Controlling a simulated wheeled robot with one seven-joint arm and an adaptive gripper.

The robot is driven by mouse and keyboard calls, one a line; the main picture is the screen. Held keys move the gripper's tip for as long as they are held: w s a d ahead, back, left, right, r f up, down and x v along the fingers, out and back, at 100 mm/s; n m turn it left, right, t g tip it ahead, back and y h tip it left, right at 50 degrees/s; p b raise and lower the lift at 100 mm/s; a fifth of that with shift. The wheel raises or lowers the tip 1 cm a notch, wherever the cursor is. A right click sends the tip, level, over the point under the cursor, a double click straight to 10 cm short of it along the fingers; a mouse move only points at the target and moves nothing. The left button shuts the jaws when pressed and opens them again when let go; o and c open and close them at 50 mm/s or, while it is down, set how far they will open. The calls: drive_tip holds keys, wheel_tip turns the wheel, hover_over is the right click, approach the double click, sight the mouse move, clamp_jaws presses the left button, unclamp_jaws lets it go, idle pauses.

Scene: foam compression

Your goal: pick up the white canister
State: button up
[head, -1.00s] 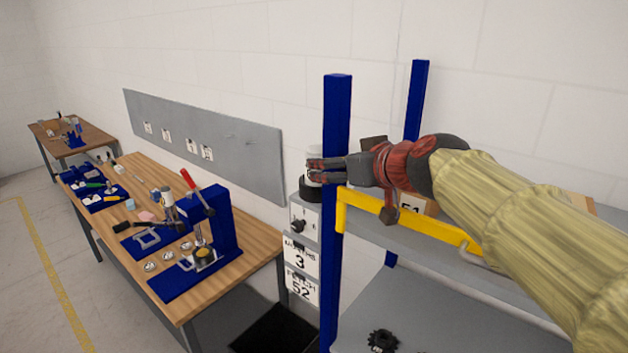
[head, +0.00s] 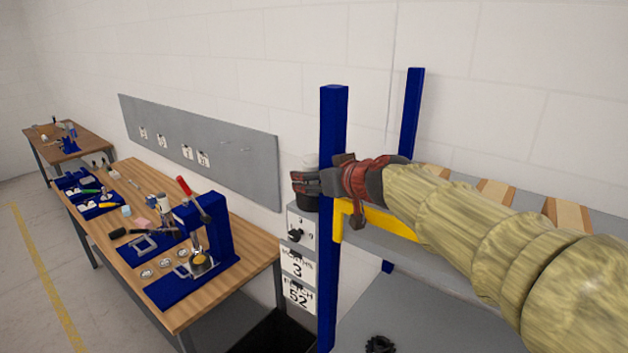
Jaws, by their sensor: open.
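My gripper (head: 298,183) is open, level with the canister's middle, and reaches left past the post. The fingers overlap the canister in the picture. I cannot tell whether they are around it, touching it or in front of it.
A blue post (head: 331,240) and a yellow shelf rail (head: 385,222) stand close to my gripper. The grey dial box (head: 301,222) sits above number signs. A wooden bench (head: 225,262) with a blue press (head: 213,232) is at left. A dark bin lies below.

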drive_tip(key=shift+c, duration=0.6)
drive_tip(key=c, duration=1.1)
